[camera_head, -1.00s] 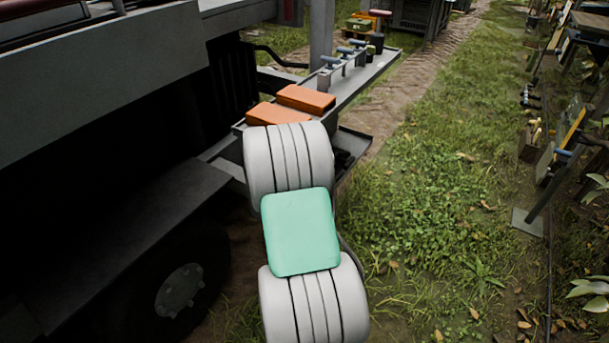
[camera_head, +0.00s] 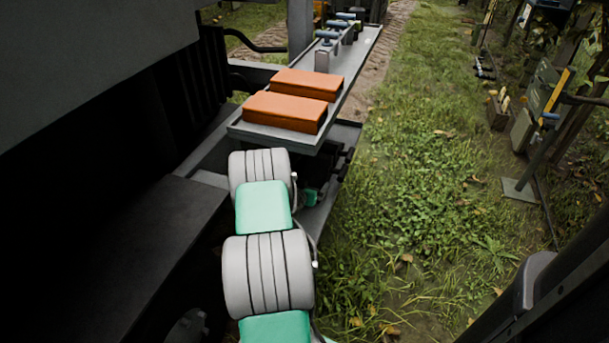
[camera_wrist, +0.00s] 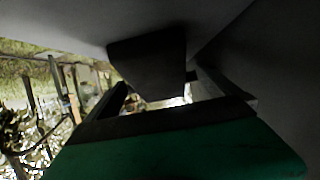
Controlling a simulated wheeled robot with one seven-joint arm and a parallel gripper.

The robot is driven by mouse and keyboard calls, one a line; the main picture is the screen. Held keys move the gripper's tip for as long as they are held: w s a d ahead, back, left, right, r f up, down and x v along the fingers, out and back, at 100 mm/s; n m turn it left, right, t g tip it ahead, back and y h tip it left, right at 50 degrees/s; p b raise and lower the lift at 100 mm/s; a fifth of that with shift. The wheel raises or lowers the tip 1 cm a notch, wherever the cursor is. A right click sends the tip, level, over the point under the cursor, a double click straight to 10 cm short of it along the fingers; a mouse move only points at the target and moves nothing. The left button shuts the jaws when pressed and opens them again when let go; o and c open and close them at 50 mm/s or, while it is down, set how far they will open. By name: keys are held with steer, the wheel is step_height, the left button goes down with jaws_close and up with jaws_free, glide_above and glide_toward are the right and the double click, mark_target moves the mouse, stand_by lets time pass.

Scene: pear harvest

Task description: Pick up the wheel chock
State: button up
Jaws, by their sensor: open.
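A dark, wedge-like block (camera_wrist: 150,65), which looks like the wheel chock, rests against a grey surface in the wrist view. That view seems upside down, with grass at the top. My gripper (camera_wrist: 163,93) is open, its dark fingers spread to the left and right near the block's narrow end. I cannot tell whether they touch it. In the head view, my arm reaches down beside the machine to below the tray, and part of my gripper's green end (camera_head: 312,197) shows there. I cannot make out the chock in the head view.
Two orange blocks (camera_head: 305,84) lie on a grey tray (camera_head: 245,130) just above my arm's end. A dark machine body (camera_head: 90,130) fills the left. Grass (camera_head: 430,180) lies open to the right, with posts and tools (camera_head: 535,120) farther right.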

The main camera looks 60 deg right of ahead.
mark_target(317, 174)
steer(key=b+x, duration=0.1)
steer(key=x, duration=0.3)
steer(key=b+x, duration=0.2)
steer(key=x, duration=0.1)
steer(key=shift+s+d, duration=0.2)
steer(key=shift+d, duration=0.25)
steer(key=shift+w+d, duration=0.1)
steer(key=shift+d, duration=0.1)
steer(key=shift+r, duration=0.1)
steer(key=c, duration=1.9)
steer(key=shift+r, duration=0.2)
steer(key=shift+c, duration=0.5)
